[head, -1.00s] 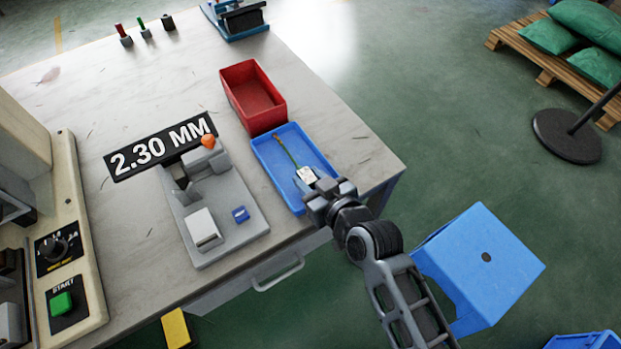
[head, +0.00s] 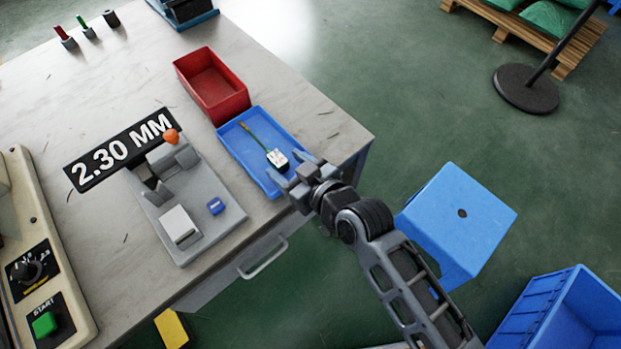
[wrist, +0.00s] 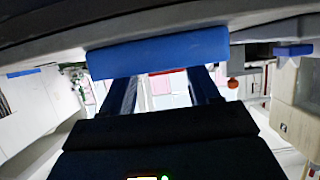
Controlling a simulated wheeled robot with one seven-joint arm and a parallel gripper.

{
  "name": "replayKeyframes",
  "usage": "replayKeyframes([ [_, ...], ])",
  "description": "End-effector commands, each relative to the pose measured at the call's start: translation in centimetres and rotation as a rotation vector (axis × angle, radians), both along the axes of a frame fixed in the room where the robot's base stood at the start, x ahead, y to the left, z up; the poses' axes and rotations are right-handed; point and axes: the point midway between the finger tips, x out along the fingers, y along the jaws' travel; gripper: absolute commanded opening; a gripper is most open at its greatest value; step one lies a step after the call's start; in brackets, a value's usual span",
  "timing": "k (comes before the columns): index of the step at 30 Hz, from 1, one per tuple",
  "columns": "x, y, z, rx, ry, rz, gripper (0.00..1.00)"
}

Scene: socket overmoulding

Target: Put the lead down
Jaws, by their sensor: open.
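The lead (head: 277,158), a white connector block with a thin dark and yellowish cable, lies in the blue tray (head: 227,148). Its connector points toward the tray's near right side and its cable toward the far left. My gripper (head: 291,170) is open just beyond the connector, at the tray's near right edge. A small gap seems to show between fingers and connector. In the wrist view my two fingers (wrist: 166,92) stand apart with no lead visible between them. A blue bar across their tips there may be the tray's side.
A red bin (head: 240,104) adjoins the tray's far side. Left of the tray stands a grey fixture (head: 190,250) with a blue block (head: 216,206) and a 2.30 MM sign (head: 85,178). A blue stool (head: 460,225) and blue crate (head: 570,315) stand on the floor at right.

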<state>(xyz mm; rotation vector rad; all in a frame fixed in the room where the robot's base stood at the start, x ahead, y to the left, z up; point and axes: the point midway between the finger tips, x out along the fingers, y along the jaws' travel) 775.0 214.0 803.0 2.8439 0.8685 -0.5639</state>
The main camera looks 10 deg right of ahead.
Motion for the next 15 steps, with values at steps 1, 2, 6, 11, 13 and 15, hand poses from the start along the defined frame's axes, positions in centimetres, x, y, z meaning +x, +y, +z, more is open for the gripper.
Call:
replayKeyframes([
  [1, -0.9, -0.7, 0.4, -0.002, -0.001, 0.000, 0.61],
  [2, -1.5, -1.0, 0.5, -0.003, 0.000, 0.000, 0.61],
  [6, -3.7, -2.5, 1.6, -0.001, 0.001, 0.000, 0.61],
  [11, -5.7, -3.8, 2.7, -0.001, 0.002, 0.001, 0.61],
  [13, -6.3, -4.2, 3.0, 0.000, 0.001, 0.001, 0.61],
  [15, -6.7, -4.5, 3.3, 0.000, 0.001, 0.001, 0.61],
])
